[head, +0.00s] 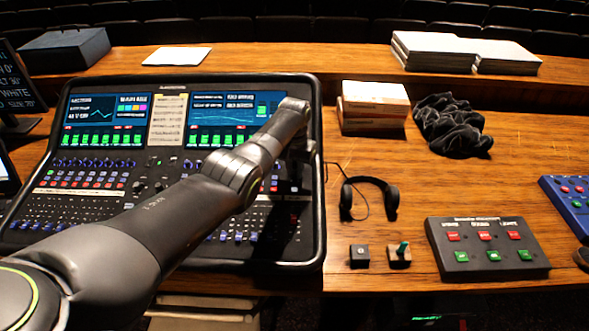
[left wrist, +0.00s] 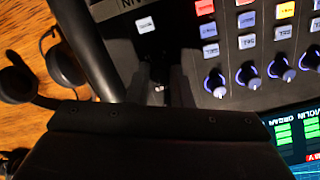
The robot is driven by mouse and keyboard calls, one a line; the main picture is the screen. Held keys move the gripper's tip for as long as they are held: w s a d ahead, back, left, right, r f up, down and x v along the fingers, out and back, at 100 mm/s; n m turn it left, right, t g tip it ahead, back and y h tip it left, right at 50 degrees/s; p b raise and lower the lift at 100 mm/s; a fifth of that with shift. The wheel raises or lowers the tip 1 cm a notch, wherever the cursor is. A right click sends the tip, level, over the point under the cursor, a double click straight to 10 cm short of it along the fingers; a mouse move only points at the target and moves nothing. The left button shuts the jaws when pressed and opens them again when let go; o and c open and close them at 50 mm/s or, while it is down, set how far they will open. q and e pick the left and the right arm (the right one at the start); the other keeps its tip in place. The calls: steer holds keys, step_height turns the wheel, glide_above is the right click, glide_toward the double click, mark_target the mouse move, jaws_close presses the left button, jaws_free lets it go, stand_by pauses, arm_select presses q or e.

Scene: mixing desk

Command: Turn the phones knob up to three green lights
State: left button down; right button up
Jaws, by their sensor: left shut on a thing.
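The mixing desk (head: 75,207) stands at the left of the table with two lit screens, knobs and faders. My left arm reaches across it, and my left gripper (head: 296,178) points down at its right edge. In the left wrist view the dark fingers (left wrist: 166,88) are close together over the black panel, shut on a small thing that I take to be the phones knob. The fingers hide most of it; only a small pale mark shows between them. I cannot make out the phones lights. My right gripper is not in view.
Beside the fingers are a white button (left wrist: 145,25) and a row of blue-ringed knobs (left wrist: 248,77). Right of the desk lie headphones (head: 368,196), a small black box (head: 359,256), a switch box (head: 399,257) and a button panel (head: 487,262). Bare wood lies around them.

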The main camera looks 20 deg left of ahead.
arm_select(q)
steer(key=shift+r+m, duration=0.1)
steer(key=shift+m, duration=0.7)
steer(key=c, duration=1.3)
jaws_free()
steer(key=shift+r, duration=0.5)
step_height(320, 180, up, 16)
steer(key=b, duration=0.1)
steer(key=shift+d+r+b, duration=0.15)
steer(key=shift+b, duration=0.25)
